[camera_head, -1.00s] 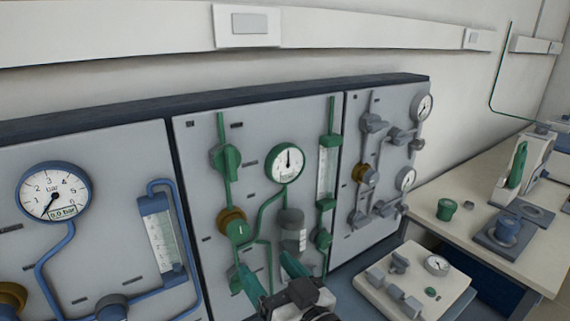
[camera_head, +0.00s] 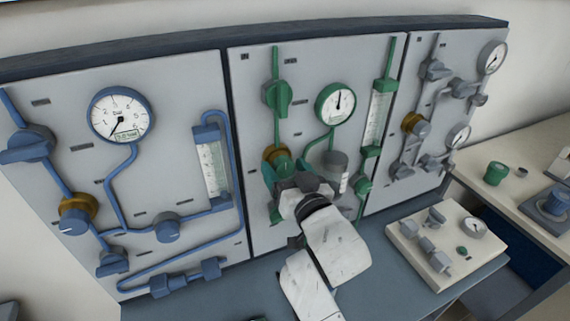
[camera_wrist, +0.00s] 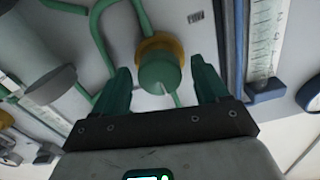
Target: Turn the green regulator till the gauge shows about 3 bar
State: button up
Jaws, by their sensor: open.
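The green regulator (camera_wrist: 158,70), a round knob with a white mark and a brass collar (camera_wrist: 160,45), is on the middle panel. My gripper (camera_wrist: 160,90) is open, with one green finger on each side of the knob in the wrist view. Whether the fingers touch it I cannot tell. In the head view my gripper (camera_head: 285,180) hides most of the knob, and part of the brass collar (camera_head: 275,156) shows. The green-rimmed gauge (camera_head: 336,104) is above and right of it. Its needle points about straight up; the digital readout is too small to read.
The blue panel (camera_head: 60,120) with its gauge (camera_head: 121,115) and knobs is at left, and the grey panel (camera_head: 475,110) at right. A green valve handle (camera_head: 278,96) and a flowmeter (camera_head: 376,118) flank the gauge. A low box with fittings (camera_head: 440,262) stands at right.

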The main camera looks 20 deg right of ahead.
jog(key=shift+w, duration=0.5)
jog(key=c, duration=1)
jog(key=shift+c, duration=0.3)
